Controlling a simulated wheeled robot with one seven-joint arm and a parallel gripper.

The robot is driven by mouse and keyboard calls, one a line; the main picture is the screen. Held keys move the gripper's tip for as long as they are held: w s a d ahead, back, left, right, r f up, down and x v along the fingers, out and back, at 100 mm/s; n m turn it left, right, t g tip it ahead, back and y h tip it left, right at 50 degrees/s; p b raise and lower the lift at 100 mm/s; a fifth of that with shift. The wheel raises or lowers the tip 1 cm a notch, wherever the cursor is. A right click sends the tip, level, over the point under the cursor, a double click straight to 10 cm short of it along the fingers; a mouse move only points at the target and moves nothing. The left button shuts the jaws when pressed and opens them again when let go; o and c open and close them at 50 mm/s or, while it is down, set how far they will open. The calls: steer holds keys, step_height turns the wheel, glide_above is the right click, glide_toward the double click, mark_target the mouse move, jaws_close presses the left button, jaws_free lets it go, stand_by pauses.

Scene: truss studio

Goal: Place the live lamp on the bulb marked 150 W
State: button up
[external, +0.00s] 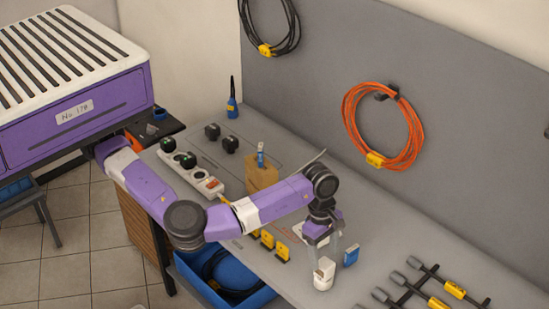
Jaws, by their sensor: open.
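My gripper (323,258) points down over the front part of the bench, its pale see-through fingers spread. A small white object with a rounded top (323,274) stands on the bench at the fingertips; I cannot tell whether the fingers touch it. A small blue block (351,256) stands just to the right of the gripper. Another blue and white piece (261,156) stands upright in a wooden block (262,176) behind my arm. No 150 W marking is readable, and I cannot tell which piece is the live lamp.
A white power strip (208,184) with black plugs lies at the left. Several yellow pieces (282,253) stand left of the gripper. Dark rods with yellow tags (438,305) lie on a rack at the right. An orange cable (346,128) hangs on the wall.

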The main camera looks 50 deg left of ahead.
mark_target(321, 259)
step_height(321, 259, up, 7)
steer(key=a, duration=0.1)
steer(key=shift+r, duration=0.15)
stand_by(0.5)
